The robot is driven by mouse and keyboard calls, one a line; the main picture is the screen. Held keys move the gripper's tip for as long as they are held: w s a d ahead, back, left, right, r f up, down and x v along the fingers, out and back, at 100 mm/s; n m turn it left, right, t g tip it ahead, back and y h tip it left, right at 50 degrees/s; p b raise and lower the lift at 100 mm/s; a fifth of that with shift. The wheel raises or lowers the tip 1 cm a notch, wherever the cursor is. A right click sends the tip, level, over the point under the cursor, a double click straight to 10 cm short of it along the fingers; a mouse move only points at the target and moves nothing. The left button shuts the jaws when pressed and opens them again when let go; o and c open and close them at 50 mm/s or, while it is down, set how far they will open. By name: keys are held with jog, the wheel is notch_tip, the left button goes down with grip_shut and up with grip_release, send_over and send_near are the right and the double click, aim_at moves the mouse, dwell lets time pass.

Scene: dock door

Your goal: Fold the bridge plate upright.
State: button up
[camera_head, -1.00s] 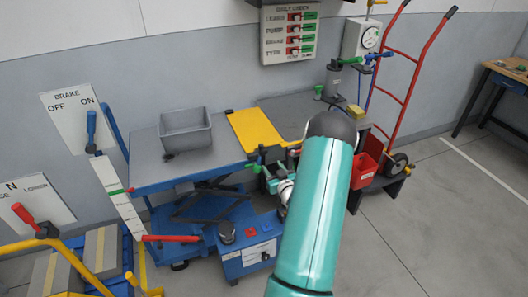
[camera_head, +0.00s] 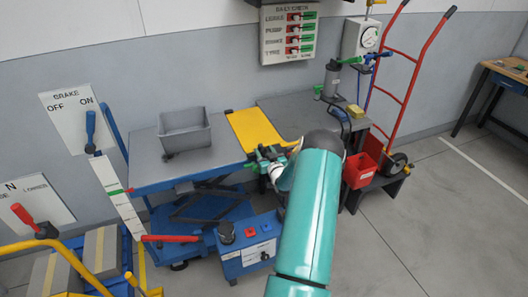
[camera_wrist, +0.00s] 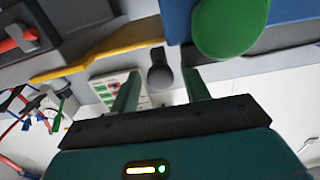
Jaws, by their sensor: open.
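The yellow bridge plate (camera_head: 256,130) lies flat, spanning the gap between the blue lift table (camera_head: 150,163) and the dark grey platform (camera_head: 290,112). In the wrist view the plate (camera_wrist: 100,60) shows nearly edge-on, above and left of the fingers. My gripper (camera_head: 266,160) is at the plate's near edge, beside the lift table's right corner; my arm partly hides this area. In the wrist view my gripper (camera_wrist: 161,78) has its two green fingers apart, with nothing clearly held. A large rounded green end (camera_wrist: 230,27) is close by at upper right; I cannot tell what it belongs to.
A grey bin (camera_head: 185,133) stands on the lift table. A blue control box (camera_head: 247,254) sits below at its right. A grey cylinder (camera_head: 332,78) and a red bin (camera_head: 358,170) are at the platform. A red hand truck (camera_head: 408,90) leans behind. Floor at right is clear.

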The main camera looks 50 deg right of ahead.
jog(key=shift+w+d, duration=0.2)
jog(key=shift+w, duration=0.2)
grip_shut()
jog(key=shift+r, duration=0.15)
